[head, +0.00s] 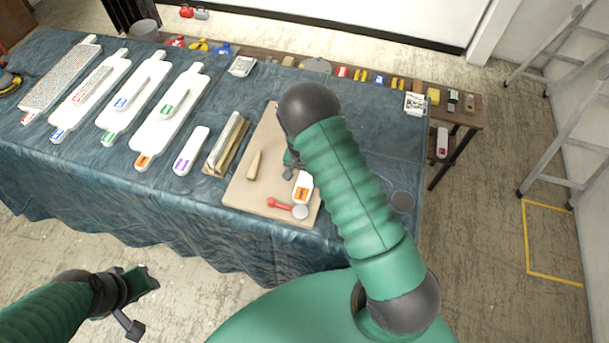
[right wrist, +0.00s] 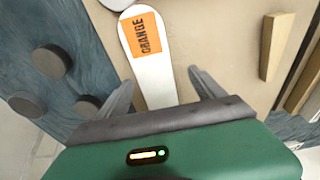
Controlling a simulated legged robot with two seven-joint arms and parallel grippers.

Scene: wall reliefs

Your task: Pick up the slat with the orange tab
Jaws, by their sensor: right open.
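A white slat with an orange tab marked ORANGE lies on the tan board (head: 238,190). My left gripper (head: 138,302) is open and empty in front of the table, at lower left.
On the board are a wooden wedge (head: 254,165) and a red-handled mallet (head: 288,207). A larger white panel (head: 169,115), also with an orange tab, lies left on the blue cloth among other panels. A purple-tabbed slat (head: 191,150) lies near the board. A ladder (head: 565,135) stands right.

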